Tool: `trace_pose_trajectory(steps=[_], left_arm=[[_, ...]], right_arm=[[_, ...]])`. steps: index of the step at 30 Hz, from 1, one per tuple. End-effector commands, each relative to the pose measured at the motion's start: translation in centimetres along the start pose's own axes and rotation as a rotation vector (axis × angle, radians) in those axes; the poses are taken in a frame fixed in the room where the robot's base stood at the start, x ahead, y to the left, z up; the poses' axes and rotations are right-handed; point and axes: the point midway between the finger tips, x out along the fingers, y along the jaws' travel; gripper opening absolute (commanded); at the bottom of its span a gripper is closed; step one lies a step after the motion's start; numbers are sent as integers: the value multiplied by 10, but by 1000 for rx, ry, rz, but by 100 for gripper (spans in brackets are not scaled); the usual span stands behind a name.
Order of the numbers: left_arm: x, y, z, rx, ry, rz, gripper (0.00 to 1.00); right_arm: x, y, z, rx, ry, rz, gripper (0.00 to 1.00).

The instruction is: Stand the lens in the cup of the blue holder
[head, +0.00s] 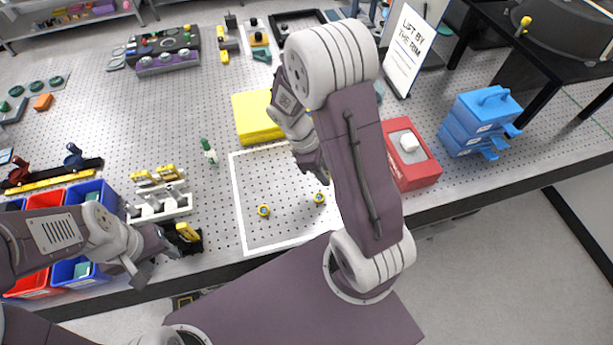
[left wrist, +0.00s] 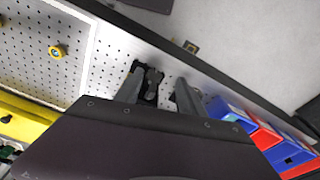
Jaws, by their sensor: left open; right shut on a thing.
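Two small round pieces with yellow rims and bluish centres are in the white-outlined area in the head view, a left one (head: 264,211) and a right one (head: 319,198). The left one also shows in the left wrist view (left wrist: 57,51). I cannot tell whether either is the lens or the holder. My right gripper (head: 321,182) points down, shut, close by the right piece. My arm partly hides its fingers, and I cannot make out clearly what they hold. My left gripper (head: 153,260) is open near the table's front edge, beside a black stand with a yellow part (head: 186,238).
Red and blue bins (head: 85,270) stand at the left, by a white rack (head: 160,207). A yellow box (head: 255,118) lies behind the outlined area. A red box (head: 415,175) and blue stacked case (head: 482,118) are at the right. The outlined area is mostly clear.

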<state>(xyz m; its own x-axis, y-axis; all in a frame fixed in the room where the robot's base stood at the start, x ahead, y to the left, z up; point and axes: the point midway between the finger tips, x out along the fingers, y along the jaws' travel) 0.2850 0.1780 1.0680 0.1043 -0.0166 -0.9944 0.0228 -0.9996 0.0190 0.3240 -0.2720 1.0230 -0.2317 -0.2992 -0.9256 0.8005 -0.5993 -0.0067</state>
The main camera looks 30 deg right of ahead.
Motion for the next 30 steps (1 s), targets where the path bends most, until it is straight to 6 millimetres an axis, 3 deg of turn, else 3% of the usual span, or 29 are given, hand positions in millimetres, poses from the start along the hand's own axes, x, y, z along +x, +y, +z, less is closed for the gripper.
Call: trace_pose_trajectory(steps=[4,9,14,21,30], left_arm=[[-9,0,-1,0,0,0,47],[-12,0,-1,0,0,0,47],[-13,0,-1,0,0,0,47],[-20,0,-2,0,0,0,47],[-17,0,-2,0,0,0,47]], right_arm=[[7,17,-40,-2,-1,-1,0],[12,28,-63,1,0,0,0],[17,28,-67,2,-1,-1,0],[49,28,-80,3,0,-1,0],[53,28,-81,3,1,0,0]])
